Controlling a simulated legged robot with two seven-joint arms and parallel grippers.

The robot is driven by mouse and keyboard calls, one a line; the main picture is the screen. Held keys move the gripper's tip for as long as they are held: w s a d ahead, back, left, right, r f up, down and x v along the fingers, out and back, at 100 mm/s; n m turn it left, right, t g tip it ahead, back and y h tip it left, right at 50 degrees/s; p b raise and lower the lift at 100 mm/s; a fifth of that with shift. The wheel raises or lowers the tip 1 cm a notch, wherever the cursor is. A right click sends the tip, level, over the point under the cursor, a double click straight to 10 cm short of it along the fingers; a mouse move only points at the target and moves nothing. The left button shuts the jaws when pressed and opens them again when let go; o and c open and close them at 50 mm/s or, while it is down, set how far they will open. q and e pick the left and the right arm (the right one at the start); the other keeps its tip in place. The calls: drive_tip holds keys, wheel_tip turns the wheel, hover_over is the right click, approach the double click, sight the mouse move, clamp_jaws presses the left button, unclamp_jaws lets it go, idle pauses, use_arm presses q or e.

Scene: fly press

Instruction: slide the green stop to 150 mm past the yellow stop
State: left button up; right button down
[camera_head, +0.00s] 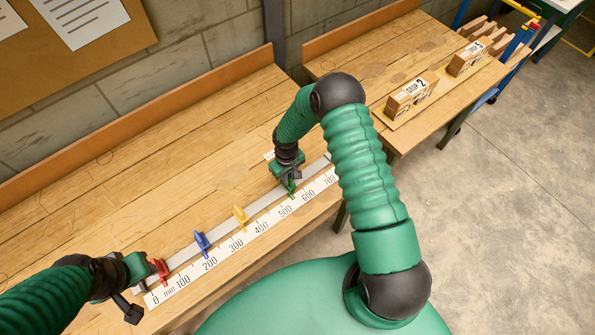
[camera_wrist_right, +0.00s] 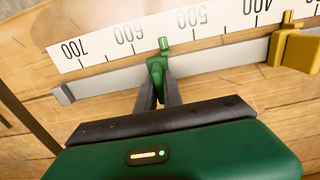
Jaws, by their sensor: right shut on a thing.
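The green stop (camera_head: 291,186) sits on the grey rail (camera_head: 219,238), by the scale between 500 and 600; it also shows in the right wrist view (camera_wrist_right: 157,72). My right gripper (camera_head: 286,177) is shut on it, with its two dark fingers (camera_wrist_right: 158,95) on either side of the stop. The yellow stop (camera_head: 240,215) stands on the rail between 300 and 400, left of the green one; it also shows in the right wrist view (camera_wrist_right: 296,50). My left gripper (camera_head: 142,270) is at the rail's left end, close to the red stop; its fingers are not clear.
A blue stop (camera_head: 202,243) and a red stop (camera_head: 161,271) stand further left on the rail. The white scale (camera_head: 222,256) runs along its front. The rail between yellow and green is clear. Wooden boxes (camera_head: 412,92) stand on the table at the right.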

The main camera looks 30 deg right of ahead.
drive_tip(key=a, duration=0.4)
drive_tip(key=shift+s+a+f, duration=0.1)
drive_tip(key=shift+s+a, duration=0.2)
drive_tip(key=shift+s, duration=0.1)
drive_tip(key=shift+a, duration=0.25)
drive_tip(key=c, duration=1.5)
unclamp_jaws()
drive_tip(key=shift+d, duration=0.15)
drive_tip(key=shift+w, duration=0.1)
drive_tip(key=shift+r, duration=0.25)
wheel_tip(320, 180, up, 16)
drive_tip(key=b, duration=0.3)
drive_tip(key=shift+r, duration=0.25)
drive_tip(key=shift+s+a+f+m+t+b, duration=0.2)
drive_tip(key=shift+s+t+b, duration=0.5)
drive_tip(key=shift+s, duration=1.7)
drive_tip(key=shift+s+a+r+m+t+b, duration=0.25)
drive_tip(key=shift+s+b, duration=0.95)
drive_tip(key=shift+s, duration=1.2)
drive_tip(key=shift+s+a+f+m+t+b, duration=0.1)
drive_tip(key=shift+s+a+f+t+b, duration=0.2)
drive_tip(key=shift+s+b, duration=1.4)
